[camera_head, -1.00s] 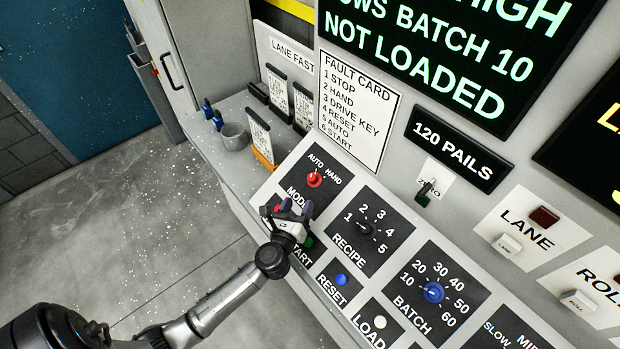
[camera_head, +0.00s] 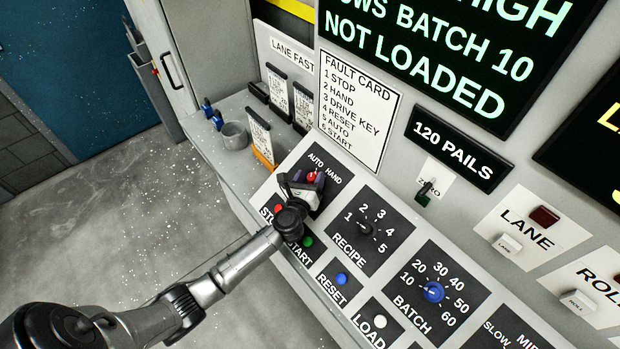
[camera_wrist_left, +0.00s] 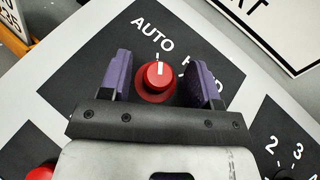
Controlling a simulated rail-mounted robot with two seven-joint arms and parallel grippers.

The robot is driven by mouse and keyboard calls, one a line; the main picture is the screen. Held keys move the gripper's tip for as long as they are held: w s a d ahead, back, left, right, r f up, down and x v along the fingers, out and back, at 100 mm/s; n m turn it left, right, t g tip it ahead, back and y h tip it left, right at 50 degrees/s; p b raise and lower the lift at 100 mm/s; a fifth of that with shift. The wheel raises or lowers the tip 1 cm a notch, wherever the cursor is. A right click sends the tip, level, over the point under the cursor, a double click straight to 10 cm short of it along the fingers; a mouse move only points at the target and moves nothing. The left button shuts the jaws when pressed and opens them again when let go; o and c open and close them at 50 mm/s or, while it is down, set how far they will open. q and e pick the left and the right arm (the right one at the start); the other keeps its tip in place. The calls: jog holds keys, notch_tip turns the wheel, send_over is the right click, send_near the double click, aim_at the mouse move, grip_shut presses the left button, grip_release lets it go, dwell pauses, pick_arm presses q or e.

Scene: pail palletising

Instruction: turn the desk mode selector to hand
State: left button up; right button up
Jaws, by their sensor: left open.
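The desk mode selector is a red round knob (camera_head: 311,176) on a black plate marked AUTO and HAND. In the left wrist view the knob (camera_wrist_left: 155,82) has a white mark that points up to the tick by AUTO. My left gripper (camera_head: 302,183) is over the plate and open. In the left wrist view its two purple fingers (camera_wrist_left: 159,68) stand one on each side of the knob, with gaps visible. The gripper body hides part of the plate, and the right finger partly covers the word HAND. My right gripper is not in view.
A red stop button (camera_head: 278,210) and a green start button (camera_head: 307,241) sit just below the selector. The recipe knob (camera_head: 364,228) is to the right. A grey cup (camera_head: 234,135) and card holders stand on the ledge behind.

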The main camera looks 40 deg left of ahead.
pick_arm(q)
jog(key=c, duration=0.9)
jog(key=shift+m+h, duration=0.4)
jog(key=shift+a+f+m+t+h+b, duration=0.15)
jog(key=shift+m+t+h+b, duration=0.4)
jog(key=shift+m+h, duration=0.3)
jog(key=m+h+b, duration=0.2)
jog(key=m+h, duration=0.1)
jog(key=shift+a+m+t+h, duration=0.1)
jog(key=shift+m+t+h, duration=0.25)
jog(key=m+g+h+b, duration=0.1)
jog(key=m+h+b, duration=0.1)
jog(key=m+h, duration=0.1)
jog(key=m+h+b, duration=0.3)
jog(key=m+h, duration=0.1)
jog(key=shift+a+f+g+h+b, duration=0.1)
jog(key=shift+a+g+h+b, duration=0.05)
jog(key=shift+g+h+b, duration=0.2)
jog(key=shift+r+m+g+h+b, duration=0.2)
jog(key=shift+m+g+h+b, duration=1.65)
jog(key=shift+m, duration=0.85)
jog(key=shift+m+h, duration=0.3)
jog(key=shift+h, duration=0.1)
